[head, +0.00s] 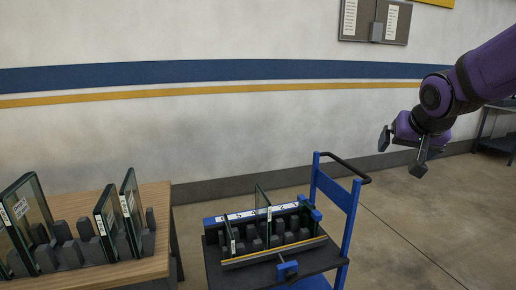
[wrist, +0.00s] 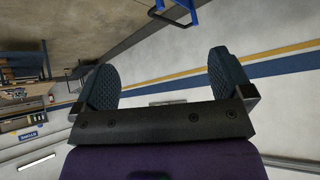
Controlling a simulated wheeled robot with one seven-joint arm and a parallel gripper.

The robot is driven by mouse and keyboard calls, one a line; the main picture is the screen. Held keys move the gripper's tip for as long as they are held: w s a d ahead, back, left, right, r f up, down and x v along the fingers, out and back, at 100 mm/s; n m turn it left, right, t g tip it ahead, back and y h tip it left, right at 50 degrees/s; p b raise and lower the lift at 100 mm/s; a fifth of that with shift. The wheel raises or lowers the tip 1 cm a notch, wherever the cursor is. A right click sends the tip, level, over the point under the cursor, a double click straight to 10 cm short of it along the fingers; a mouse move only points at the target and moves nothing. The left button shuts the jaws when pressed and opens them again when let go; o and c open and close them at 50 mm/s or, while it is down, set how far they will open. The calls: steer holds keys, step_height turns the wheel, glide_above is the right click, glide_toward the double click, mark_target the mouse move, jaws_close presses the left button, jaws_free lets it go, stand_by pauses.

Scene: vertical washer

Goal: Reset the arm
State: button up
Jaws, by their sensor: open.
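My purple arm reaches in from the upper right of the head view. My gripper (head: 403,152) hangs in the air to the right of the blue cart, in front of the wall, and holds nothing. In the wrist view my gripper (wrist: 160,82) shows two dark ridged finger pads spread wide apart with nothing between them. Floor, wall and the striped band show past the fingers.
A blue cart (head: 327,203) carries a slotted rack with upright glass panels (head: 262,207). A wooden table (head: 150,262) at the left holds several labelled glass panels (head: 27,215) in dark racks. The floor right of the cart is clear.

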steer(key=s+a+n+g+y, duration=0.1)
steer(key=s+a+n+g, duration=0.1)
steer(key=s, duration=2.2)
steer(key=shift+a+n+g, duration=0.3)
steer(key=shift+a+n, duration=0.15)
steer(key=shift+n, duration=0.25)
